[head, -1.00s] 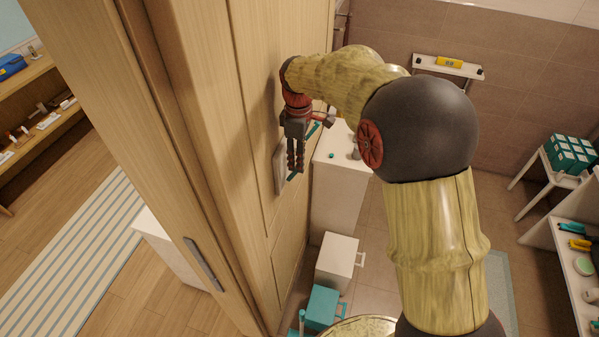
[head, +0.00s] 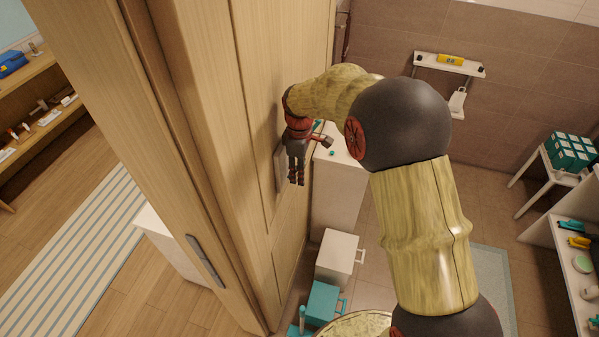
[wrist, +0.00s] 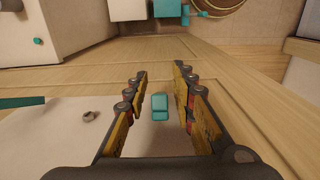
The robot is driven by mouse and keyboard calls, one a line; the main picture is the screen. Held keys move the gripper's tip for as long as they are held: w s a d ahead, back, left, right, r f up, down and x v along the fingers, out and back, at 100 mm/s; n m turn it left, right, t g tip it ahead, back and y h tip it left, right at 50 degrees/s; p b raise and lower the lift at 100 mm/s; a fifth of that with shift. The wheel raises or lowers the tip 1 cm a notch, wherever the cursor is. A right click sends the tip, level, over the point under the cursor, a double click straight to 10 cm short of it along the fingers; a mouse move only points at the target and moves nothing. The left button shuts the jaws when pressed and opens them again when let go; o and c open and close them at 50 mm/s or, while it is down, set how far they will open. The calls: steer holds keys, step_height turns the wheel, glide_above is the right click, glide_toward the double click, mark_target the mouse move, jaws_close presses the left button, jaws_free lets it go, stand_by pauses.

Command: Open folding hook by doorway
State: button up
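A small teal block, which looks like the folding hook (wrist: 160,106), shows in the wrist view on a pale plate fixed to the wooden panel. My gripper (wrist: 160,82) is open, with one finger on each side of the hook and a gap to both. In the head view my gripper (head: 297,178) points down close in front of the grey plate (head: 280,168) on the wooden wall. It hides the hook there. I cannot tell how far the hook is folded out.
A white cabinet (head: 338,190) stands just beyond my gripper. A white box (head: 336,257) and a teal box (head: 322,302) are below it. A wooden door edge (head: 205,262) is at the left. A white stool (head: 535,185) stands at the right.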

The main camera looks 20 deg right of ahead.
jaws_close()
stand_by(0.7)
